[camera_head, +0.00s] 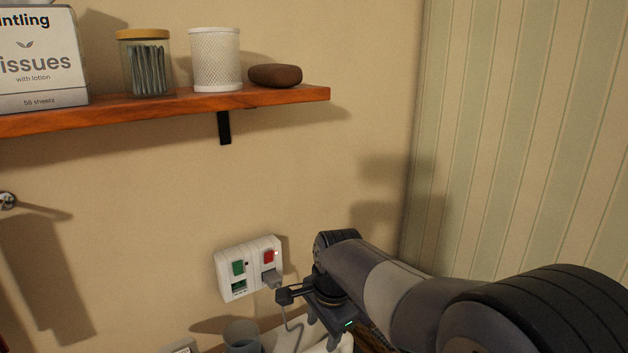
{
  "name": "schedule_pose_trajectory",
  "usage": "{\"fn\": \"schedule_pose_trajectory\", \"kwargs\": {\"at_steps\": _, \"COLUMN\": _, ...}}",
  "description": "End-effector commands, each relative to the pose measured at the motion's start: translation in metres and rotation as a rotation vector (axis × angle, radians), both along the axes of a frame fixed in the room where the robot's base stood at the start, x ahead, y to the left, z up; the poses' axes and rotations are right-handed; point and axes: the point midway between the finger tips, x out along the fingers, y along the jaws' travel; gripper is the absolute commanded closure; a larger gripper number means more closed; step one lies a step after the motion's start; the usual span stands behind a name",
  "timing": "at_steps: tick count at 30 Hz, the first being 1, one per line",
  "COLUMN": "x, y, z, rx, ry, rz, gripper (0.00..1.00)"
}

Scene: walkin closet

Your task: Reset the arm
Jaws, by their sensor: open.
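My gripper (296,308) is at the lower middle of the head view, at the end of my arm, which reaches in from the lower right. Its jaws are open and I see nothing held between them. It is just right of and below a white wall socket plate (250,259). The plate has a green switch on the left and a red switch on the right. A grey plug (271,279) sits at the right socket under the red switch, close to my gripper. Its cord hangs down. I cannot tell whether the gripper touches the plug or cord.
A wooden shelf (300,95) above holds a tissue box (42,60), a lidded glass jar (146,65), a white mesh cup (216,60) and a brown stone-like object (275,75). A grey cup (242,337) stands below the socket. A striped wall is at the right.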

Motion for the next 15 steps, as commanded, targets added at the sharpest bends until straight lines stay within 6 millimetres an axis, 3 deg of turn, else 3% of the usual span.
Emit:
{"fn": "schedule_pose_trajectory", "kwargs": {"at_steps": 4, "x": 0.000, "y": 0.000, "z": 0.023, "rx": 0.001, "ry": -0.001, "rz": 0.000, "gripper": 0.49}}
{"fn": "schedule_pose_trajectory", "kwargs": {"at_steps": 15, "x": 0.008, "y": 0.001, "z": 0.027, "rx": -0.016, "ry": 0.014, "rz": 0.266, "gripper": 0.49}}
